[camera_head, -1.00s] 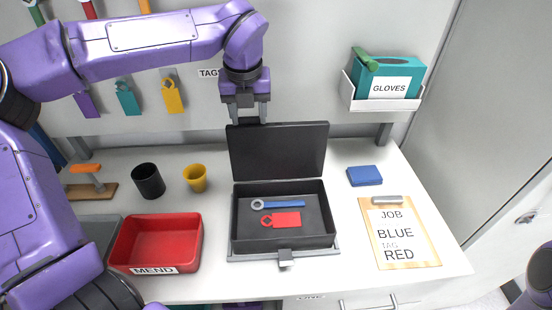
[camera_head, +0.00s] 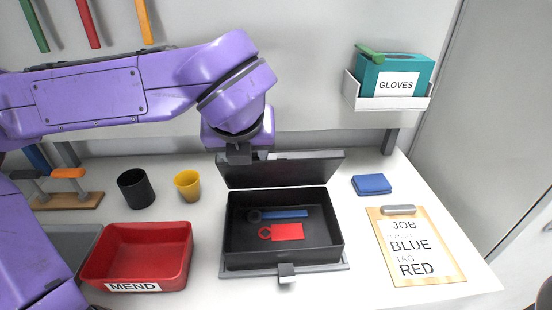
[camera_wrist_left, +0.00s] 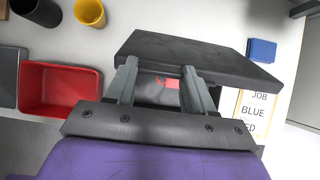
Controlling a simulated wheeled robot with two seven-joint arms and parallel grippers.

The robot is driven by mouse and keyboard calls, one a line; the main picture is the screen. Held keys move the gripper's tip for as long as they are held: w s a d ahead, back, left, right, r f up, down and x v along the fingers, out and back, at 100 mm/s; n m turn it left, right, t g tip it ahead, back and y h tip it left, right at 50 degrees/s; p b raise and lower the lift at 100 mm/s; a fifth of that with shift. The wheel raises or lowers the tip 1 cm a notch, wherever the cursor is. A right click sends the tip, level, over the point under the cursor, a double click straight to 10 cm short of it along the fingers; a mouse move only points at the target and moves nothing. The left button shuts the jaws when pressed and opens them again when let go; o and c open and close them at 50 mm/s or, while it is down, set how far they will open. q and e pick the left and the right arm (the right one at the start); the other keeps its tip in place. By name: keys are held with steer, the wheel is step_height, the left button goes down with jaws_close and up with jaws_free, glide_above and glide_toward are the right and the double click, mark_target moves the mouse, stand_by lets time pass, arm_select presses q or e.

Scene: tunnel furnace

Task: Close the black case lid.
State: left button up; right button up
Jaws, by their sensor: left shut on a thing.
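The black case (camera_head: 335,245) sits open on the bench with its hinge at the back. Its lid (camera_head: 290,172) is raised and tilts forward over the back of the case; it also shows in the left wrist view (camera_wrist_left: 200,58). A blue wrench (camera_head: 285,214) and a red tag (camera_head: 287,232) lie inside the case. My left gripper (camera_head: 250,156) is at the lid's upper edge, shut on the lid; its fingers (camera_wrist_left: 160,75) reach the lid in the left wrist view, and its fingertips are largely hidden in the head view. My right gripper is out of view.
A red MEND bin (camera_head: 187,262) stands left of the case, with a black cup (camera_head: 136,190) and a yellow cup (camera_head: 187,185) behind it. A blue block (camera_head: 371,184) and a clipboard (camera_head: 445,268) lie to the right. A glove holder (camera_head: 400,104) hangs on the wall.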

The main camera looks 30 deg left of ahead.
arm_select(q)
steer(key=s+d+f+t+y+b, duration=0.1)
steer(key=s+d+f+t+b, duration=0.1)
steer(key=f+b, duration=0.3)
steer(key=s+d+f+t+y+b, duration=0.1)
steer(key=s+d+f+t+b, duration=0.1)
steer(key=s+f+b, duration=0.2)
steer(key=s+d+f+t+y+b, duration=0.1)
steer(key=s+f+b, duration=0.2)
steer(key=f+b, duration=0.3)
steer(key=shift+s+d+f+t+b, duration=0.25)
steer(key=shift+d+t+b, duration=0.15)
steer(key=shift+b, duration=1.1)
steer(key=shift+f+y+b, duration=0.2)
steer(key=shift+y+b, duration=0.2)
steer(key=shift+r, duration=0.15)
steer(key=o, duration=0.7)
steer(key=shift+p+v, duration=1.35)
steer(key=shift+v, duration=1.75)
